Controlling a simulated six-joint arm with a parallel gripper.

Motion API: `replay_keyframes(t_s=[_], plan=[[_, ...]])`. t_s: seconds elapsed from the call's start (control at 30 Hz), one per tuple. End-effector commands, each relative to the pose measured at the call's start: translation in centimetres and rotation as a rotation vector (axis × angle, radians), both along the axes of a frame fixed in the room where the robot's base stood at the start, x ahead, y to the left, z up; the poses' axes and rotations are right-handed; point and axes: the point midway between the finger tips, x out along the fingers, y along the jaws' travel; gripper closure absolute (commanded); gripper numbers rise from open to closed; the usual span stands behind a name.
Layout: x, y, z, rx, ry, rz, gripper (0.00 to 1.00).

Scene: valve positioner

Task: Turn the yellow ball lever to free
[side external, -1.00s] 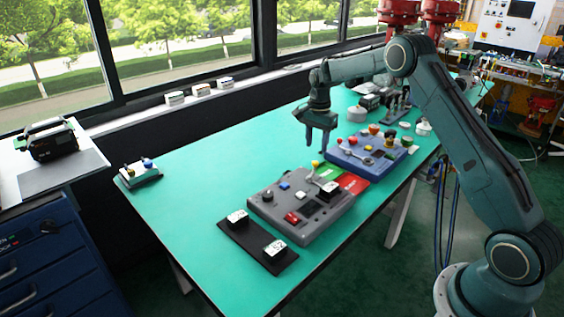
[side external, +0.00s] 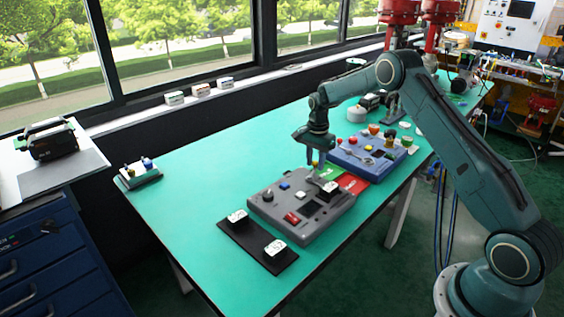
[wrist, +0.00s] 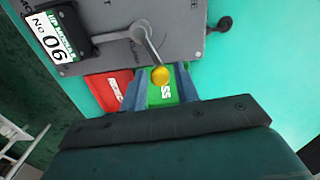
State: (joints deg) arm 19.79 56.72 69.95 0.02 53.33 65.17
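The yellow ball (wrist: 160,76) is the tip of a grey metal lever (wrist: 146,42) pivoting on the grey box (wrist: 185,20). In the wrist view the ball overhangs the box edge, above a green label (wrist: 164,92); a red label (wrist: 117,84) lies to its left. My gripper (wrist: 159,82) is open, with one finger on each side of the ball and a visible gap on both sides. In the side view my gripper (side external: 314,176) points down at the far edge of the grey box (side external: 300,208); the ball is hard to make out there.
A black block numbered 06 (wrist: 58,34) stands on the box, left of the lever. A blue box (side external: 366,152) with several knobs stands close behind. A black plate (side external: 258,246) with two white-topped blocks lies in front.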

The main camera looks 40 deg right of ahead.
Motion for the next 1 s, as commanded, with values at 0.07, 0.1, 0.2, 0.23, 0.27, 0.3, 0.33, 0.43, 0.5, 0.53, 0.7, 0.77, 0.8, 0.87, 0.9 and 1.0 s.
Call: replay_keyframes(t_s=[0.07, 0.1, 0.2, 0.23, 0.27, 0.3, 0.33, 0.43, 0.5, 0.53, 0.7, 0.77, 0.8, 0.87, 0.9, 1.0], plan=[[0.0, 0.0, 0.0, 0.000, 0.000, 0.000, 0.85], [0.0, 0.0, 0.0, 0.000, 0.000, 0.000, 0.93], [0.0, 0.0, 0.0, 0.000, 0.000, 0.000, 1.00], [0.0, 0.0, 0.0, 0.000, 0.000, 0.000, 1.00], [0.0, 0.0, 0.0, 0.000, 0.000, 0.001, 1.00], [0.0, 0.0, 0.0, 0.000, 0.000, 0.002, 1.00], [0.0, 0.0, 0.0, 0.000, 0.000, 0.004, 1.00], [0.1, 0.0, 0.0, 0.000, 0.000, 0.016, 1.00], [0.1, 0.1, 0.0, 0.000, 0.000, 0.030, 1.00], [0.2, 0.1, 0.0, 0.000, 0.000, 0.037, 1.00], [0.5, 0.2, 0.0, 0.000, 0.000, 0.108, 1.00], [0.7, 0.3, 0.0, 0.001, 0.001, 0.143, 1.00], [0.8, 0.4, 0.0, 0.001, 0.001, 0.170, 1.00], [0.9, 0.5, 0.0, 0.001, 0.001, 0.213, 1.00], [1.1, 0.6, 0.0, 0.001, 0.000, 0.245, 1.00], [1.4, 0.8, 0.0, 0.000, 0.000, 0.331, 1.00]])
